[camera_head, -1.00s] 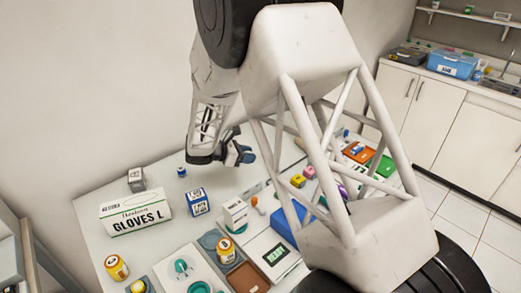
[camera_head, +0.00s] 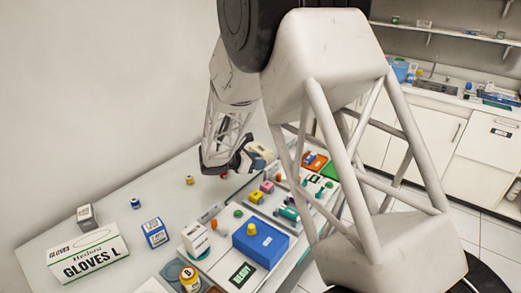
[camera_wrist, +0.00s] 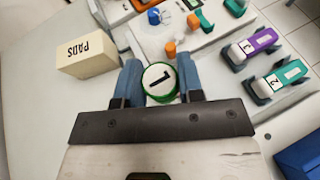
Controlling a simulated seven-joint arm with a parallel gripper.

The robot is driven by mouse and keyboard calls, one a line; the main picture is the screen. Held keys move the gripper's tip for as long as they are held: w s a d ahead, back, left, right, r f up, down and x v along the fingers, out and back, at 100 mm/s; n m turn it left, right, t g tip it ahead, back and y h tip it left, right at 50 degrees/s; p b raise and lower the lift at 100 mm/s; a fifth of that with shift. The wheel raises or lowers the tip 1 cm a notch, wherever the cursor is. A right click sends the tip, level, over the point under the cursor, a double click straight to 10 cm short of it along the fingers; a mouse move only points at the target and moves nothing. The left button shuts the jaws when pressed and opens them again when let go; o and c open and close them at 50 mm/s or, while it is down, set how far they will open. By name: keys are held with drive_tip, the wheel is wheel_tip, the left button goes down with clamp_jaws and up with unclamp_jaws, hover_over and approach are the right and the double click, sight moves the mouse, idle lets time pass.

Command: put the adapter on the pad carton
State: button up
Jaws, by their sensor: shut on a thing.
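My gripper (camera_wrist: 160,68) is shut on a round green piece with a white top and a black mark, which I take to be the adapter (camera_wrist: 159,80). The blue fingers sit on either side of it. The cream pad carton (camera_wrist: 87,54), lettered PADS, stands on the table just left of the fingers in the wrist view, apart from them. In the head view my gripper (camera_head: 250,164) is over the far part of the table, close to the pad carton (camera_head: 261,151). The held adapter cannot be made out there.
Numbered purple (camera_wrist: 249,47) and green (camera_wrist: 276,80) clips lie right of the gripper in the wrist view. Orange and blue small pieces stand ahead. A gloves box (camera_head: 88,255), a blue box (camera_head: 260,243) and several small bottles occupy the nearer table. Bare table lies left of my gripper.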

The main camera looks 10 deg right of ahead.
drive_tip(key=shift+d+r, duration=0.15)
drive_tip(key=shift+d, duration=2.2)
drive_tip(key=shift+w, duration=0.1)
hover_over(262, 147)
drive_tip(key=s, duration=0.5)
drive_tip(key=shift+s+a+f, duration=0.1)
drive_tip(key=shift+a+f, duration=0.25)
drive_tip(key=shift+f, duration=0.35)
drive_tip(key=shift+f, duration=0.1)
drive_tip(key=shift+f, duration=1.7)
drive_tip(key=shift+f, duration=0.1)
drive_tip(key=o, duration=0.9)
